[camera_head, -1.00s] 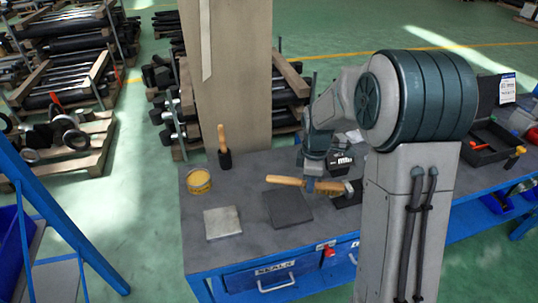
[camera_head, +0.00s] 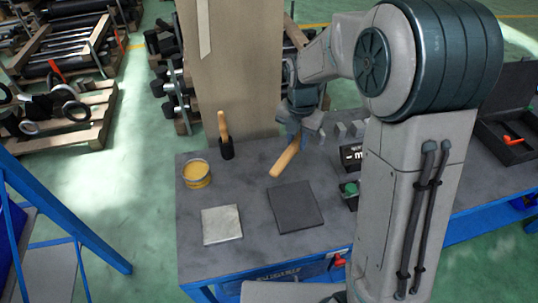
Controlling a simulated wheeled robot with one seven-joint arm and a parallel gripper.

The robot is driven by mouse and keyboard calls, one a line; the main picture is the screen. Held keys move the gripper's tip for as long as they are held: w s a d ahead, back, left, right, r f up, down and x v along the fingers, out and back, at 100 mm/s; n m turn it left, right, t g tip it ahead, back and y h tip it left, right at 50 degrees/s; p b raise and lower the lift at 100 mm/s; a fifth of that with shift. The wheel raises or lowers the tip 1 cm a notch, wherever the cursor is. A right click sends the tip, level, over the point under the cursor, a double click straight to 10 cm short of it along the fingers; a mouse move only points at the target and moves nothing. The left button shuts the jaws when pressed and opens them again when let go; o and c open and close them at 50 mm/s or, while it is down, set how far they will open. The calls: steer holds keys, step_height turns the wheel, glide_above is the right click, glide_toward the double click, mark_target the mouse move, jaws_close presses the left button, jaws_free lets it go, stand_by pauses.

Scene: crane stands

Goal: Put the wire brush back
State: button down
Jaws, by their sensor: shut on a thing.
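The wire brush (camera_head: 285,159) shows as a light wooden handle slanting down to the lower left from my gripper (camera_head: 299,136). My gripper is shut on it over the back part of the grey workbench (camera_head: 262,247). The brush's head is hidden behind my gripper and wrist. I cannot tell how high the brush is above the bench. A flat dark square pad (camera_head: 295,207) lies bare on the bench, in front of the brush.
A wooden-handled tool stands in a black cup (camera_head: 227,150) at the back left. A yellow tin (camera_head: 196,174) and a light grey plate (camera_head: 221,224) are on the left. A dark labelled box (camera_head: 351,157) stands right of the brush. A pillar (camera_head: 236,70) rises behind the bench.

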steer(key=b, duration=0.2)
glide_above(268, 164)
step_height(268, 164, down, 5)
steer(key=shift+a+f, duration=0.1)
steer(key=shift+f+b, duration=1)
steer(key=shift+f, duration=0.95)
steer(key=shift+f, duration=0.25)
steer(key=c, duration=1.2)
jaws_free()
steer(key=shift+r, duration=0.1)
steer(key=shift+r, duration=0.1)
